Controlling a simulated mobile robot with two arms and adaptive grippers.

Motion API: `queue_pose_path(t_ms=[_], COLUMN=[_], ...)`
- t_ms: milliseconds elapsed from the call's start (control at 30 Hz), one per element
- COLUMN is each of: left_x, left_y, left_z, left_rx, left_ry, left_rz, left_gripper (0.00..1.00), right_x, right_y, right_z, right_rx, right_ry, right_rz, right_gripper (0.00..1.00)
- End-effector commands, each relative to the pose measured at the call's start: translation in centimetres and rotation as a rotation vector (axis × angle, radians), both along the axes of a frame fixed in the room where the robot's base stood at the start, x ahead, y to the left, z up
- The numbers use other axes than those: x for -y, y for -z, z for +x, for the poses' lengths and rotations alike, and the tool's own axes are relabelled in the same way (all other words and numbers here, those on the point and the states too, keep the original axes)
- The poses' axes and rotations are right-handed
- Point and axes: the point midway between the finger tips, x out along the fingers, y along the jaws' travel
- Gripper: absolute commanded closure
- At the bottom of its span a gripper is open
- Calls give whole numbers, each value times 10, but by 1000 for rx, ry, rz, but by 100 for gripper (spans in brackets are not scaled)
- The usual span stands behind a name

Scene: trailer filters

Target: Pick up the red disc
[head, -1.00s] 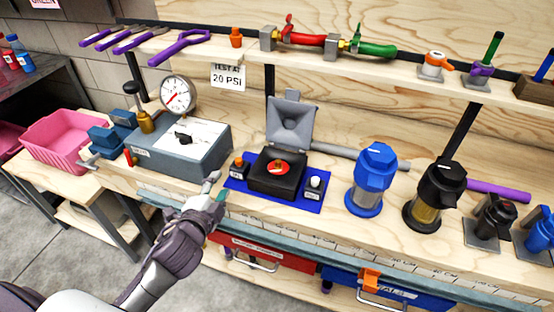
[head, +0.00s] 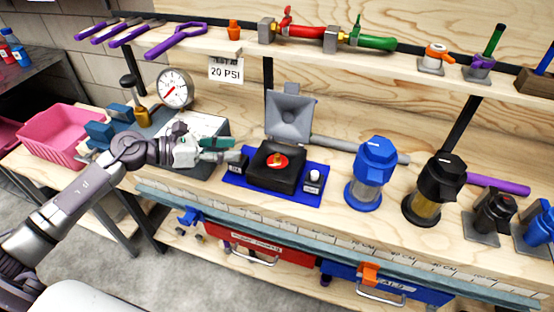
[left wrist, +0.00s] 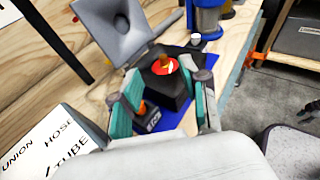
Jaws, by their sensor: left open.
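The red disc (head: 277,161) lies on top of a black block on a blue mat, with a small orange-yellow piece at its middle. It also shows in the left wrist view (left wrist: 164,66), beyond my fingers. My left gripper (head: 238,150) is open and empty, just left of the black block (head: 262,178) and apart from the disc. In the left wrist view its two teal-padded fingers (left wrist: 164,108) are spread, with the small orange-topped block (left wrist: 148,113) showing between them.
A grey hinged funnel-like lid (head: 291,118) stands open behind the black block. A small white-topped block (head: 314,180) sits at its right. A blue-capped filter (head: 371,165) stands further right.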

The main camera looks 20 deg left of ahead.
Motion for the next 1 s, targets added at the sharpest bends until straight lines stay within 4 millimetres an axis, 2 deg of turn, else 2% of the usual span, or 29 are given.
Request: queue_pose_path(t_ms=[100,200,500,767,1000], left_x=[-13,-10,34,52,78], left_y=[7,10,29,41,48], left_z=[-4,-2,28,40,59], left_rx=[7,7,7,5,5], left_ry=[60,77,76,76,77], left_rz=[116,143,138,139,136], left_gripper=[55,55,55,55,55], right_x=[0,0,0,1,2], right_y=[0,-3,-17,-21,-36], right_z=[1,1,1,1,1], right_rx=[2,2,2,2,2], right_ry=[0,0,0,-1,-2], right_rz=[0,0,0,-1,-2], right_gripper=[60,60,60,60,60])
